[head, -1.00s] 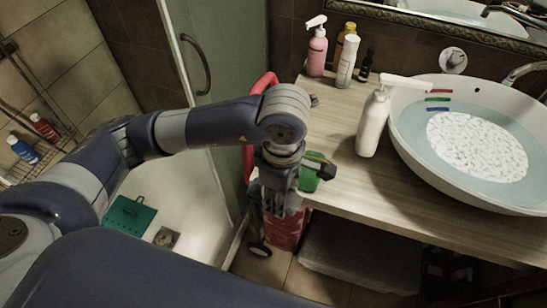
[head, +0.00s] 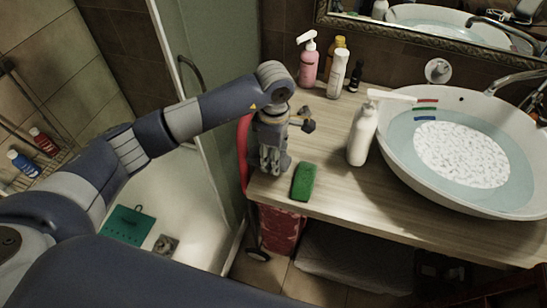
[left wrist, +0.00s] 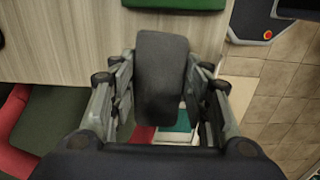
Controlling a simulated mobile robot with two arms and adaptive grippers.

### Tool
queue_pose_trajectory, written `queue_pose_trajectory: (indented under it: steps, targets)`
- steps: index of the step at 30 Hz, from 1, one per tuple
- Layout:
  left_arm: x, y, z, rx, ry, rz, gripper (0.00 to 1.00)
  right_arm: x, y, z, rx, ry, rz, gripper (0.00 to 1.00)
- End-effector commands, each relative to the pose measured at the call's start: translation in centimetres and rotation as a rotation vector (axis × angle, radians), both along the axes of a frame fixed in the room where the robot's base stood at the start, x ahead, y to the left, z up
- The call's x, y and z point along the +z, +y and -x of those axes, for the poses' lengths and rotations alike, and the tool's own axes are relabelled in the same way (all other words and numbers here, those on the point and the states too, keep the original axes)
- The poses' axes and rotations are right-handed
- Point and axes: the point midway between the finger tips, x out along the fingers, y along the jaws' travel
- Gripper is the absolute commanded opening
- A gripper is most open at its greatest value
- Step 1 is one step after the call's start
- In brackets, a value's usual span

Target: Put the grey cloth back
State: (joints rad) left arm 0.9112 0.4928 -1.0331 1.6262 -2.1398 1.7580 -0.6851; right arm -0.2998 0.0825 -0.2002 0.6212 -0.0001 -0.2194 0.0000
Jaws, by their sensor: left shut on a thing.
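My left gripper (head: 270,168) is over the left end of the wooden counter, pointing down. In the left wrist view its fingers (left wrist: 160,100) are shut on a dark grey, folded, block-like piece, which I take as the grey cloth (left wrist: 160,75). The cloth is upright between the fingers, and its far end reaches over the counter top. In the head view I cannot make the cloth out apart from the gripper. My right gripper is not in view.
A green sponge (head: 304,182) lies just right of the gripper on the counter (head: 400,207). A white pump bottle (head: 362,137) and a water-filled basin (head: 400,165) stand further right. Several bottles stand at the back. A red frame (head: 243,150) is by the counter's left end.

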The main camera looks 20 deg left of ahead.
Motion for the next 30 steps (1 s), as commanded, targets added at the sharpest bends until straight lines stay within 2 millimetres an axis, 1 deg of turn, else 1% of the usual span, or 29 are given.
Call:
queue_pose_trajectory:
  steps: [2, 6, 9, 12, 18, 22, 23, 24, 25, 30]
  targets:
    - [0.1, 0.3, -0.7, 0.002, 0.000, 0.000, 0.25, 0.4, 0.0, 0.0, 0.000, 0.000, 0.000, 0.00]
    - [-2.0, 0.3, -0.6, 0.002, 0.006, -0.001, 0.25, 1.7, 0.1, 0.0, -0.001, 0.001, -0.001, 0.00]
    - [-3.1, 0.3, -0.7, 0.000, 0.003, 0.000, 0.25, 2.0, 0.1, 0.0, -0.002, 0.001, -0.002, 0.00]
    - [-3.6, 0.3, -0.8, 0.000, 0.000, 0.000, 0.25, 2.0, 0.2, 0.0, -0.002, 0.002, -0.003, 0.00]
    - [-3.6, 0.3, -0.7, 0.000, 0.000, 0.000, 0.25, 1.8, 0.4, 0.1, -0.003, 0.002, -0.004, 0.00]
    - [-4.1, 0.3, -0.8, 0.000, -0.001, -0.001, 0.25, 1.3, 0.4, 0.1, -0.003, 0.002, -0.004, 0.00]
    - [-3.9, 0.3, -0.8, 0.000, -0.001, -0.001, 0.48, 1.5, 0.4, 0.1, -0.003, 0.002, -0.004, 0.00]
    - [-3.9, 0.3, -0.7, 0.000, -0.001, -0.001, 0.57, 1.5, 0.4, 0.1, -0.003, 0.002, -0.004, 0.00]
    - [-3.9, 0.3, -0.7, 0.000, 0.000, -0.001, 0.64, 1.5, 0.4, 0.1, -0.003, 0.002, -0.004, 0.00]
    - [-3.9, 0.3, -0.7, 0.000, 0.000, -0.001, 0.64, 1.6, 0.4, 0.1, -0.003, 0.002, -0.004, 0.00]
